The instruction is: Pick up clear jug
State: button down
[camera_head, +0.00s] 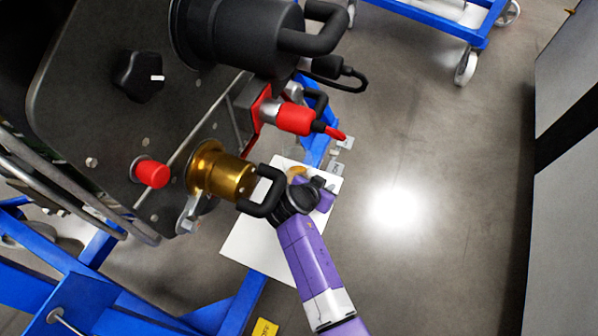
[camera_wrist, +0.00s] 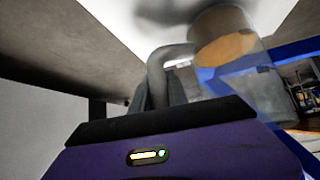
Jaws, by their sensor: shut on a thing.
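The clear jug (camera_wrist: 262,85) is at the upper right of the wrist view, a see-through cylinder with an orange-amber disc showing in it and a grey handle at its left. My gripper (camera_wrist: 160,92) is shut on that handle.
A white panel (camera_head: 250,250) lies under my wrist. A dark machine with a brass fitting (camera_head: 219,172), red plugs and a black handle (camera_head: 265,192) crowds the left, close to my wrist. Blue stand beams (camera_head: 80,290) run below. The floor to the right is open, up to grey cabinets (camera_head: 570,200).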

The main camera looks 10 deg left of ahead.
dwell(0.3)
jog(key=shift+r, duration=0.5)
jog(key=s+d+r+p, duration=0.1)
jog(key=s+p, duration=0.2)
jog(key=s, duration=0.6)
jog(key=s+d+r+p, duration=0.1)
jog(key=s+d+p, duration=0.1)
jog(key=s, duration=0.6)
jog(key=shift+s+d+r+p, duration=0.25)
jog(key=shift+s+p, duration=0.1)
jog(key=shift+p, duration=0.4)
jog(key=c, duration=1.9)
grip_release()
grip_shut()
